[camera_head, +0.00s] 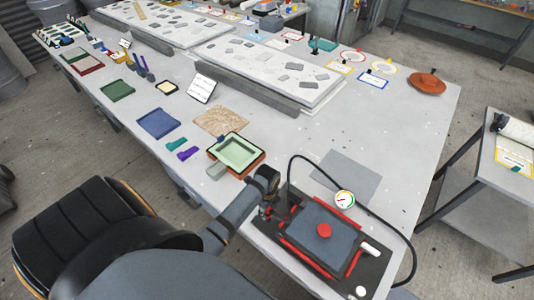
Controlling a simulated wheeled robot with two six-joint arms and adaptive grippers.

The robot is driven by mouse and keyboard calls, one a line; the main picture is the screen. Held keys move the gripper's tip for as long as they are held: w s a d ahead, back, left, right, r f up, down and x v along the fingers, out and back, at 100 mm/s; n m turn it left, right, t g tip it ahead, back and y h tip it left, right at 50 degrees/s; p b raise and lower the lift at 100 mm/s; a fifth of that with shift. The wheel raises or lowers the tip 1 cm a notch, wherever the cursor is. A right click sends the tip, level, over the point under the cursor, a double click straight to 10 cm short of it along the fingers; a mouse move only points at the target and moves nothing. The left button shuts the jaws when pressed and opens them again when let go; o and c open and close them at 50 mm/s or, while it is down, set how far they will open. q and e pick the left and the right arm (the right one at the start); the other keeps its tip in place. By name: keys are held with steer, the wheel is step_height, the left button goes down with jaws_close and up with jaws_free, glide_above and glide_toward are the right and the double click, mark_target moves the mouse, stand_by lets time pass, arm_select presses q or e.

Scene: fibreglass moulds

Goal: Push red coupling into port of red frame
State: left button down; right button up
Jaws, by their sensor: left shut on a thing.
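The red frame (348,214) lies around a dark grey panel on a black base at the table's front right corner. A red round knob (324,230) sits in the middle of the panel. My left gripper (276,212) points down at the frame's left edge. It is shut on a small red piece, apparently the red coupling (268,210), mostly hidden by the fingers. Whether the coupling touches the port cannot be told; the port is hidden or too small to make out. My right gripper is not in view.
A black hose (385,224) loops around the frame from near my gripper to the right. A round gauge (344,199) stands at the frame's back edge. A green tray (238,152) lies behind my gripper. A flat grey sheet (350,172) lies behind the frame.

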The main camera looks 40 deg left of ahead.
arm_select(q)
steer(key=shift+f, duration=0.6)
steer(key=c, duration=0.8)
jaws_free()
steer(key=shift+r, duration=0.1)
step_height(320, 180, up, 12)
steer(key=shift+f, duration=0.1)
